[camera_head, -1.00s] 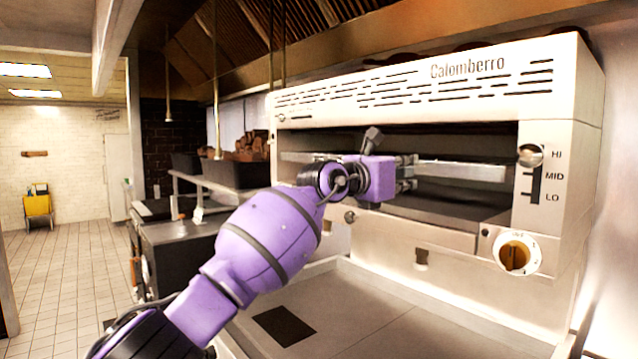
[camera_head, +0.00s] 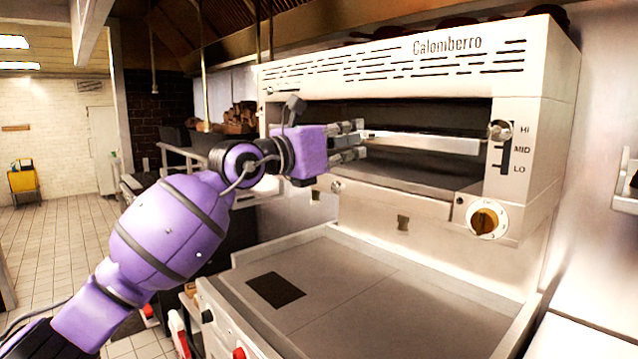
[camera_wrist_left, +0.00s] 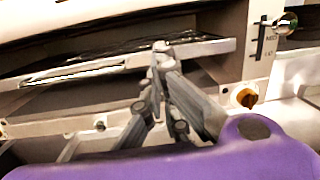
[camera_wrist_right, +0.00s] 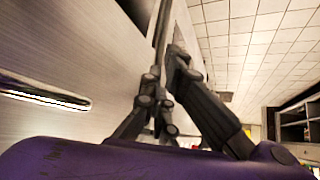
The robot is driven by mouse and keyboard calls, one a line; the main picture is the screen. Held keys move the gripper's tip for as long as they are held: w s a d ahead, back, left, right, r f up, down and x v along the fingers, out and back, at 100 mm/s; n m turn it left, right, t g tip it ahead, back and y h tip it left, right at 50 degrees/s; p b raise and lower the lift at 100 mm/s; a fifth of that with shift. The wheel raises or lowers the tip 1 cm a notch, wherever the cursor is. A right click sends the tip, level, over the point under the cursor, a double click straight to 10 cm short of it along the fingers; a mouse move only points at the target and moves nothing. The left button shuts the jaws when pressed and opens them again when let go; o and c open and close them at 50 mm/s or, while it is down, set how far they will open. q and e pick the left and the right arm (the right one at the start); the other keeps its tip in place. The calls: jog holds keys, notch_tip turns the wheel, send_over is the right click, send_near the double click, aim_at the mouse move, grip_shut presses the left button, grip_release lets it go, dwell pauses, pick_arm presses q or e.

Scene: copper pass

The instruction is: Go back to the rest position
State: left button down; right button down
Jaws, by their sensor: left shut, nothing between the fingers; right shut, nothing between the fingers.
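My left gripper (camera_head: 358,142) is at the end of the purple arm that comes in from the left in the head view. It is in front of the open cavity of the steel broiler (camera_head: 545,75), at its left part, and it is empty. In the left wrist view its fingers (camera_wrist_left: 160,50) are together, with the broiler's rack (camera_wrist_left: 85,72) behind them. My right gripper (camera_wrist_right: 170,50) shows only in the right wrist view. Its fingers are together and empty, beside a grey panel (camera_wrist_right: 60,60) with a long bright handle (camera_wrist_right: 45,95). The right arm is not in the head view.
A flat griddle (camera_head: 350,290) with raised edges lies below the broiler. The broiler has a lever (camera_head: 501,130) and a round knob (camera_head: 487,218) at its right. A shelf (camera_head: 627,190) is at the far right. Open tiled floor (camera_head: 60,250) is at the left.

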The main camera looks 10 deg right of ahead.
pick_arm(q)
jog(key=s+r+n+h, duration=0.2)
jog(key=s+n+h, duration=0.3)
jog(key=s, duration=0.1)
jog(key=s+a+f+n+t+y, duration=0.15)
jog(key=a+f+n+y, duration=0.45)
jog(key=f+n, duration=0.7)
jog(key=s+a+f+n+t+y+p, duration=0.1)
jog(key=a+f+n+t+y, duration=0.3)
jog(key=a+f+n, duration=0.9)
jog(key=s+a+f+n+t+y, duration=0.1)
jog(key=a+f+n+t+y, duration=0.35)
jog(key=f, duration=1.55)
jog(key=s+a+f+n+g+y, duration=0.2)
jog(key=s+a+f+n+g, duration=0.1)
jog(key=s+f, duration=0.6)
jog(key=s+a+f+n+g+y, duration=0.2)
jog(key=s+f, duration=0.8)
jog(key=s, duration=0.7)
jog(key=s+a+f+n+g+y+p, duration=0.1)
jog(key=s+a+f+n+g, duration=0.3)
jog(key=s+f, duration=0.6)
jog(key=s+n+g+y, duration=0.1)
jog(key=s+n+g, duration=0.1)
jog(key=s, duration=0.2)
jog(key=shift+a+f+g, duration=0.15)
jog(key=shift+f+g, duration=0.05)
jog(key=shift+g, duration=0.2)
